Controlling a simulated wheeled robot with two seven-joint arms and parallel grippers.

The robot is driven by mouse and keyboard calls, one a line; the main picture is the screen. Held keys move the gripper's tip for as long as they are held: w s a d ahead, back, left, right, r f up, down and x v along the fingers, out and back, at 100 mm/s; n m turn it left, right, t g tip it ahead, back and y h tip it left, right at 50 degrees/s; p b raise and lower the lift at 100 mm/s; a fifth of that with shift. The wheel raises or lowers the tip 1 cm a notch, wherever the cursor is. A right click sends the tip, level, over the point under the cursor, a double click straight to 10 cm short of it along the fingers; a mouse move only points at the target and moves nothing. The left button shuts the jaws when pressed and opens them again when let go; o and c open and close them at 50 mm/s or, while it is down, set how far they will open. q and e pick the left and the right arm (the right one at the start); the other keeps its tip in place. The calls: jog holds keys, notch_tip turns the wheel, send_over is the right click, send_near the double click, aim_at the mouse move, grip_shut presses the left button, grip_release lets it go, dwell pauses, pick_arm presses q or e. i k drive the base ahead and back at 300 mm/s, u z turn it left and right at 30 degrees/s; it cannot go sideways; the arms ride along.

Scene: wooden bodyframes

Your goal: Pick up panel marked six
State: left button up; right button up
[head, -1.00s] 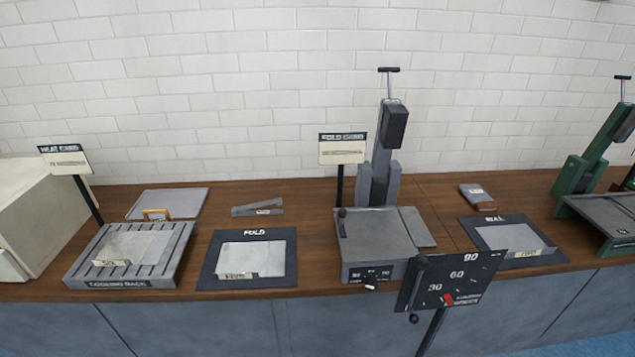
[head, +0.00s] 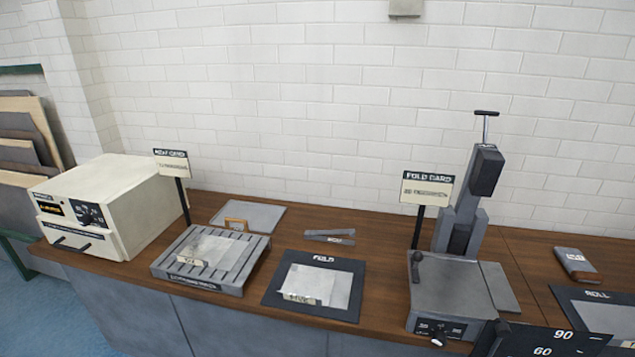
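A pale grey panel (head: 212,250) lies on the slatted grey cooling rack at the left of the counter. Its small tan tag (head: 190,262) seems to read "SIX", but the lettering is blurred. Another pale panel (head: 318,282) lies on the dark FOLD mat (head: 350,296), with a tag (head: 300,298) that I cannot read clearly. Neither of my grippers is in view, and nothing touches the panels.
A cream oven (head: 140,205) stands left of the cooling rack (head: 252,262). A flat grey plate (head: 262,215) with a tan handle lies behind the rack. The folding machine (head: 455,285) stands right of the FOLD mat. Signs on posts rise behind the rack and beside the machine.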

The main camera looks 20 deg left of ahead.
aim_at(204, 251)
jog(key=u, duration=0.6)
jog(key=i, duration=1.4)
jog(key=u, duration=0.5)
